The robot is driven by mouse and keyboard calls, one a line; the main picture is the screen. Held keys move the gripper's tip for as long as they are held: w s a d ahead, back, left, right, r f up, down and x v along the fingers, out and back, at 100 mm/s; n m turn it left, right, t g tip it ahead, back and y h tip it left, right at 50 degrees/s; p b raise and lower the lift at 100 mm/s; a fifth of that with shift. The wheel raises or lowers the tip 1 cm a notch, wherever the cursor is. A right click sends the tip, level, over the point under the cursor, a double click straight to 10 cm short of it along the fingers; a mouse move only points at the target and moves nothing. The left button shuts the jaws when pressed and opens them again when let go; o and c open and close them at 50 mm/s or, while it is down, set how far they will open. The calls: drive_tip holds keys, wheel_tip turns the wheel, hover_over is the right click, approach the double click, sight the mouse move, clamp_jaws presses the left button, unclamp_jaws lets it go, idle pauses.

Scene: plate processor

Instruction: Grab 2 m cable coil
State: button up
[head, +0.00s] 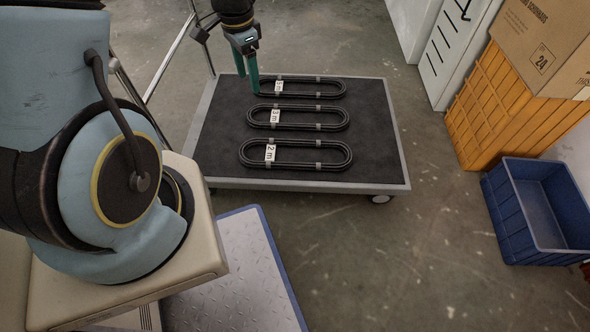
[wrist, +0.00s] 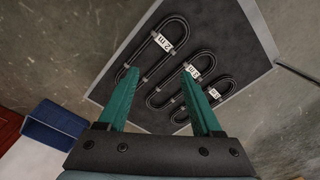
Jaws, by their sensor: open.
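The 2 m cable coil (head: 270,153) is a black oval loop with a white "2 m" tag and grey clips. It lies flat on the dark cart top, nearest to me of three coils. In the wrist view, the 2 m coil (wrist: 163,42) lies ahead of the fingers, its lower end close to the left fingertip in the picture. My gripper (head: 248,84) has green fingers. It is open and empty, above the cart's far left part by the farthest coil's left end. In the wrist view, my gripper (wrist: 159,74) shows both fingers spread.
The 3 m coil (head: 325,126) lies in the middle, and another tagged coil (head: 325,96) lies behind it. The cart (head: 385,150) has a pale rim. A blue bin (head: 510,205), an orange crate (head: 485,115) and a cardboard box (head: 545,40) stand at right.

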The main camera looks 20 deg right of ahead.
drive_tip(key=s+d+f+m+b, duration=0.1)
drive_tip(key=d+f+m+b, duration=0.25)
drive_tip(key=f, duration=0.45)
drive_tip(key=s+d+f+m+b, duration=0.25)
drive_tip(key=f+b, duration=0.25)
drive_tip(key=f, duration=0.3)
drive_tip(key=s+d+f+m+b, duration=0.1)
drive_tip(key=d+f+m+b, duration=0.1)
drive_tip(key=d+f+b, duration=0.45)
hover_over(295, 163)
wheel_tip(295, 163, down, 7)
drive_tip(key=shift+a, duration=0.1)
wheel_tip(295, 163, down, 5)
drive_tip(key=b, duration=0.3)
drive_tip(key=shift+s+f+b, duration=0.1)
drive_tip(key=shift+b, duration=0.25)
drive_tip(key=shift+c, duration=0.4)
clamp_jaws()
